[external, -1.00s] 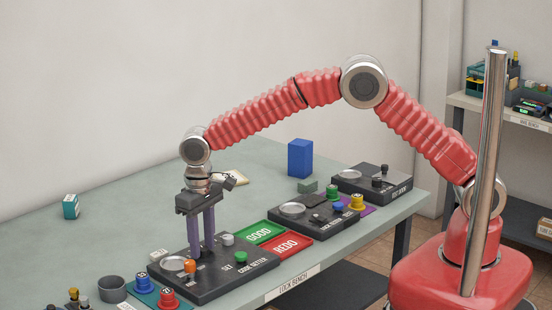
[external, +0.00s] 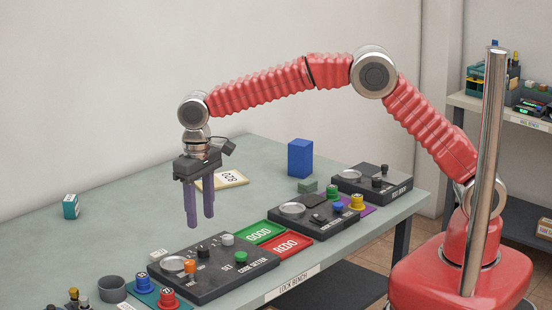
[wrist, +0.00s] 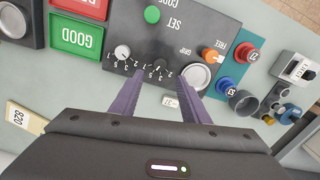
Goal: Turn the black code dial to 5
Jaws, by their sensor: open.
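The black code dial (external: 204,250) is on the dark code setter box (external: 225,281), between a grey knob (external: 227,239) and an orange knob (external: 190,267). In the wrist view the black dial (wrist: 160,69) shows small white numbers around it. It is too small to tell which number it points at. My gripper (external: 200,221) is open and empty, pointing down, in the air above the box and apart from the dial. In the wrist view its purple fingers (wrist: 161,82) appear on either side of the dial.
A silver disc (external: 172,264) and a green button (external: 240,257) are on the same box. Green GOOD (external: 259,233) and red REDO (external: 287,244) trays lie beside it. A card marked 820 (external: 232,179) lies behind my gripper. Blue (external: 143,284) and red (external: 167,297) pegs stand in front.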

